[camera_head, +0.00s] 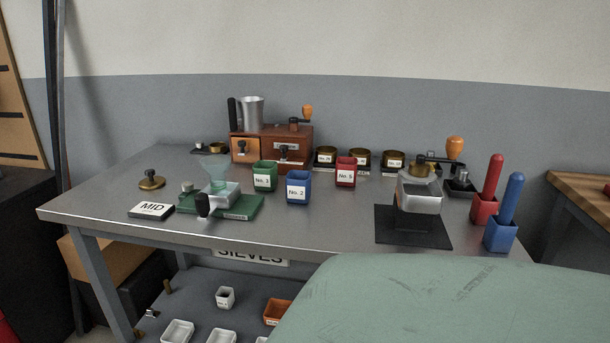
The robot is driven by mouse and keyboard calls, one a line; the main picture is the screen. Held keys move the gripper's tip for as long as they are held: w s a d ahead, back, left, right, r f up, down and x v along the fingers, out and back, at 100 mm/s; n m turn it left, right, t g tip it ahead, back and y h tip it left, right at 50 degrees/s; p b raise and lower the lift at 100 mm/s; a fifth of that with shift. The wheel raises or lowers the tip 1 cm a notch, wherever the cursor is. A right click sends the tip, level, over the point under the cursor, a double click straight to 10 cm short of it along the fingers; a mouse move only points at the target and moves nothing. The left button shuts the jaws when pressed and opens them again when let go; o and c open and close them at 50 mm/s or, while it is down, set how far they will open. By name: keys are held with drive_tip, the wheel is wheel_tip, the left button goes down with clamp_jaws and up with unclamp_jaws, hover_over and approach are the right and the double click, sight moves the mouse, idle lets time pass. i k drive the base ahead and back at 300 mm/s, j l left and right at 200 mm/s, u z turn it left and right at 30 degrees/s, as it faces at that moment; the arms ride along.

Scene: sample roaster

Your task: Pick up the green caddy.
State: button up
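The green caddy (265,177) stands upright on the grey metal table (330,225), near its middle. It is a small open-topped square cup with a white label that seems to read No. 1 or No. 3. The blue caddy (298,188), labelled No. 2, stands just right of it and a little nearer. The red caddy (346,172), labelled No. 5, stands farther right. My gripper is not in view.
A green base with a glass funnel (216,175) stands left of the caddies. A wooden drawer box (288,148) with a metal jug (252,112) is behind. A roaster on a black mat (388,232) and red and blue holders (500,237) stand right. A pale green surface (450,305) fills the lower right.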

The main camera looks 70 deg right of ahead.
sight(264, 173)
drive_tip(key=z, duration=1.75)
